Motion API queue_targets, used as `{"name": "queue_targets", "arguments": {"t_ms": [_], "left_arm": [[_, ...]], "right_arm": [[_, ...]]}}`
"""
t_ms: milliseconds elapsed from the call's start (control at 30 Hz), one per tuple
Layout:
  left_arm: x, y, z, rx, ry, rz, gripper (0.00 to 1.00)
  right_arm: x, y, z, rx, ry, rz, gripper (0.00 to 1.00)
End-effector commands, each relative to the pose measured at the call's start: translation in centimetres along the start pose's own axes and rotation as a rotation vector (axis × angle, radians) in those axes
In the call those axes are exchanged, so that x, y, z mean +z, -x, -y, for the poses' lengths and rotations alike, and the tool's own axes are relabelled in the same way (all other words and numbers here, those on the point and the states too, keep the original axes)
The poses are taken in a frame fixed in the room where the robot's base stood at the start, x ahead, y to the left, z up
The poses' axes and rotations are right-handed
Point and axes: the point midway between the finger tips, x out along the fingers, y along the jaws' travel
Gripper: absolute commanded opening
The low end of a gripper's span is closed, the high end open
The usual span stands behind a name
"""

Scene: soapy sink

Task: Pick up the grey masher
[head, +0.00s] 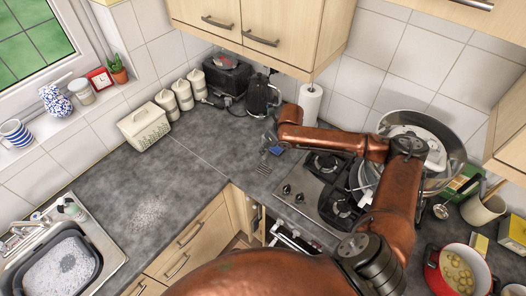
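A copper arm of mine, which I take to be my right, reaches up on the right and bends left across the hob. Its wrist ends above the grey worktop, and my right gripper (270,142) is small there and partly hidden. A small grey slotted piece (263,166), possibly the masher's head, shows just below the wrist. I cannot tell whether the gripper holds it or whether its fingers are open. A small blue item (277,151) is beside it. My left gripper is out of view.
The gas hob (316,190) lies under the arm, with a large metal pan (455,140) behind the elbow. A red pot (455,272) and a utensil crock (482,210) stand at right. The sink (105,262) is lower left. The worktop between is mostly clear.

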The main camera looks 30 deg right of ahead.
Motion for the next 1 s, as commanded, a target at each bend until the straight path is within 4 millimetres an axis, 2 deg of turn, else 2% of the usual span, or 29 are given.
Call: {"name": "queue_targets", "arguments": {"t_ms": [167, 400, 500, 733, 1000], "left_arm": [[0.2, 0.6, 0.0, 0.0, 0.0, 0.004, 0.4], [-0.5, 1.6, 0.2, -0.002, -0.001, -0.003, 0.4], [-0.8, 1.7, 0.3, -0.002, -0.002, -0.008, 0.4], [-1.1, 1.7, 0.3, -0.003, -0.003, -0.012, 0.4], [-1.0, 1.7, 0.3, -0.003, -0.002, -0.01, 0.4]], "right_arm": [[-0.1, -1.8, 0.0, 0.001, -0.004, -0.003, 0.38], [0.2, -5.2, 0.0, 0.001, -0.002, -0.001, 0.38], [0.2, -6.0, 0.0, 0.001, -0.002, -0.001, 0.38], [0.2, -6.2, -0.1, 0.001, 0.001, -0.001, 0.38], [0.3, -6.2, -0.1, 0.001, 0.001, -0.001, 0.2]]}}
